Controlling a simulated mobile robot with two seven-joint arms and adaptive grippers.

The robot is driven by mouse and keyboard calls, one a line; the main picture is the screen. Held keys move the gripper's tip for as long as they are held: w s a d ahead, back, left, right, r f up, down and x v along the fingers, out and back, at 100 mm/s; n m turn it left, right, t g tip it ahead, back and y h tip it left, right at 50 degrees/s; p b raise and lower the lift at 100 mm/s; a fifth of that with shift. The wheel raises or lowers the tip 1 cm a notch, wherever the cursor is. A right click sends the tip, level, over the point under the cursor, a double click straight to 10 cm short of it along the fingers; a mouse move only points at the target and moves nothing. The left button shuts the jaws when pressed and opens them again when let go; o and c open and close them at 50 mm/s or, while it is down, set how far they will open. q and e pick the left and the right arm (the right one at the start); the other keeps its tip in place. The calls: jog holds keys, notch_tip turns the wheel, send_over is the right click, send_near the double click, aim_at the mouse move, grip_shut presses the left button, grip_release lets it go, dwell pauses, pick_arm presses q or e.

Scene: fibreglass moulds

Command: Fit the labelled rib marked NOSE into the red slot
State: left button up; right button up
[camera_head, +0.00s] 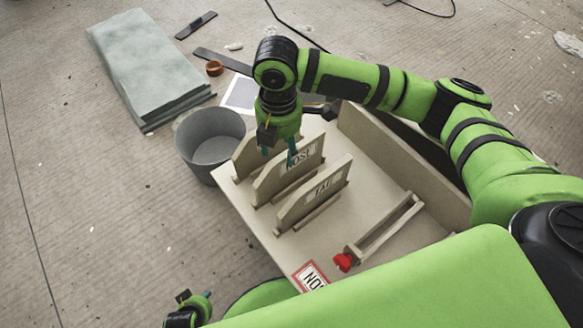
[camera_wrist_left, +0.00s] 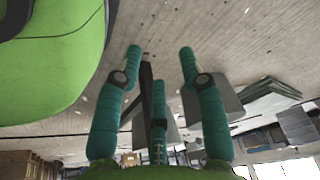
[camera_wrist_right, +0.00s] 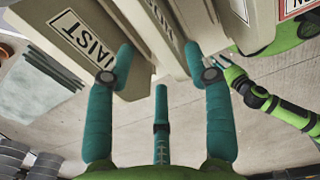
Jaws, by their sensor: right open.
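The rib marked NOSE (camera_head: 292,168) stands upright in the middle of a row of three beige ribs on the pale tray. My right gripper (camera_head: 278,152) is open at its top edge. In the right wrist view its fingers (camera_wrist_right: 159,52) reach down around the NOSE rib (camera_wrist_right: 150,35), with no clear grip on it. The long slot holder (camera_head: 392,224) with a red end piece (camera_head: 343,262) lies on the tray's right side, empty. A red-bordered card reading NO… (camera_head: 310,276) lies beside it, partly hidden. My left gripper (camera_head: 190,298) is open and empty at the lower left.
The TAIL rib (camera_head: 318,192) stands in front of NOSE, and the WAIST rib (camera_wrist_right: 82,38) stands behind. A grey bucket (camera_head: 211,145) is left of the tray (camera_head: 262,232). Grey sheets (camera_head: 150,62) lie on the floor. The tray has a raised back wall (camera_head: 400,160).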

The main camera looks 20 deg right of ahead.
aim_at(290, 169)
notch_tip(290, 169, down, 7)
jog(key=d+b, duration=0.1)
jog(key=shift+d+b, duration=0.3)
jog(key=shift+d, duration=0.05)
jog(key=shift+w, duration=0.1)
grip_shut()
